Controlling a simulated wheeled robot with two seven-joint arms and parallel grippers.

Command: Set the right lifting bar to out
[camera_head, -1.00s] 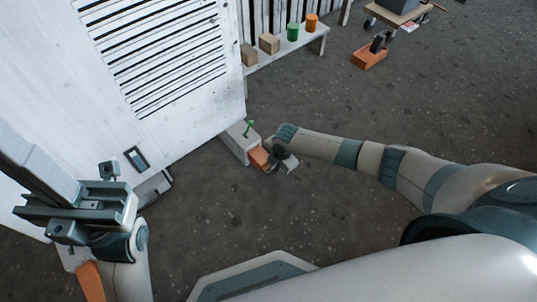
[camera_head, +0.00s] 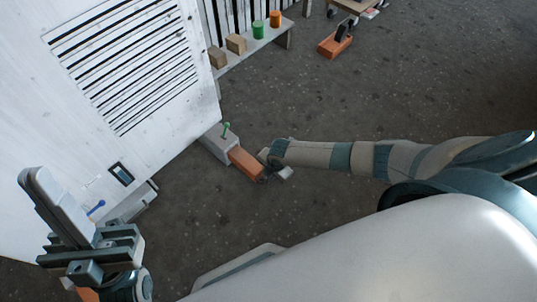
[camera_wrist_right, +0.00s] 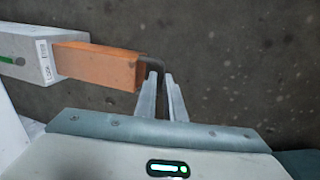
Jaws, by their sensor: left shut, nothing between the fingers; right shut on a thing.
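The right lifting bar (camera_head: 246,165) is an orange block bar sticking out of a grey sleeve (camera_head: 217,146) at the lower corner of the white housing. It also shows in the right wrist view (camera_wrist_right: 98,66), with a dark bent handle (camera_wrist_right: 153,64) at its outer end. My right gripper (camera_head: 268,177) is at that end, its fingers (camera_wrist_right: 163,85) shut on the handle. A green pin (camera_head: 226,130) stands on the sleeve. My left gripper (camera_head: 55,205) is shut and empty in front of the housing at lower left.
The white louvred housing (camera_head: 160,110) fills the upper left. A bench (camera_head: 262,44) behind it holds brown blocks and green and orange cylinders. Another orange piece (camera_head: 88,295) shows below my left gripper. The dark floor to the right is clear up to an orange wheel chock (camera_head: 335,46).

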